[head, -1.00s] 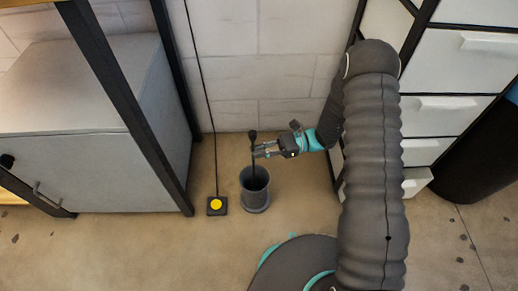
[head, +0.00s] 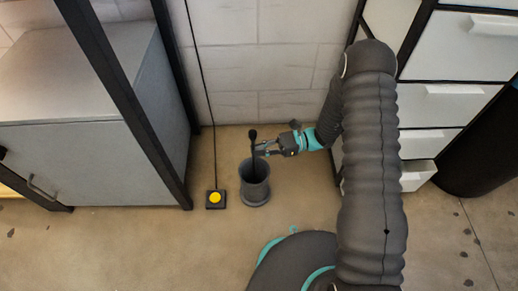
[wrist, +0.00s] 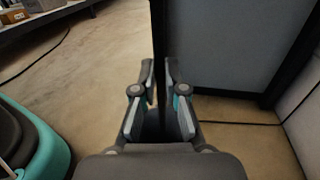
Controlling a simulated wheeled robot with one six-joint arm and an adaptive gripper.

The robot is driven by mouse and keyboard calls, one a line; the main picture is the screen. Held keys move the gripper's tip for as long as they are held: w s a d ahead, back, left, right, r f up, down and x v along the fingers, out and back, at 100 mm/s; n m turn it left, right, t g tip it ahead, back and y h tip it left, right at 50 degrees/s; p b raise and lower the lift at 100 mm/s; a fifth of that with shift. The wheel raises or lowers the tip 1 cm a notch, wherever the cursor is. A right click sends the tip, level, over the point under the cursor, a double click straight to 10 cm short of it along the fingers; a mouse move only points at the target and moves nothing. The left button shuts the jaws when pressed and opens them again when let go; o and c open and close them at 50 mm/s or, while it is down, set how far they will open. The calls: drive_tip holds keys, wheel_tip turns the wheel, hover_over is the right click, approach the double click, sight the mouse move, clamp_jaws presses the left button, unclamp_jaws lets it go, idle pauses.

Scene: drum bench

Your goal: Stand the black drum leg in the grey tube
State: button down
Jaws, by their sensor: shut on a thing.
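The black drum leg (head: 252,136) is a thin upright rod with a round knob on top. My gripper (head: 262,150) is shut on it below the knob, coming from the right. The grey tube (head: 255,191) stands upright on the floor directly below my gripper. The leg's lower part runs down into the tube's dark mouth, and its lower end is hidden there. In the wrist view, the leg (wrist: 159,50) shows as a dark bar between my two fingers (wrist: 159,78); the tube cannot be made out there.
A black pedal box with a yellow button (head: 215,198) and a cable sits left of the tube. A grey cabinet (head: 90,160) with a black frame stands at left, white drawers (head: 430,140) at right, and a tiled wall (head: 280,70) behind.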

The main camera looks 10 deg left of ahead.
drive_tip(key=c, duration=1.2)
unclamp_jaws()
drive_tip(key=shift+o, duration=0.2)
drive_tip(key=shift+d, duration=0.1)
drive_tip(key=v, duration=0.7)
drive_tip(key=shift+d, duration=0.15)
drive_tip(key=shift+w, duration=0.1)
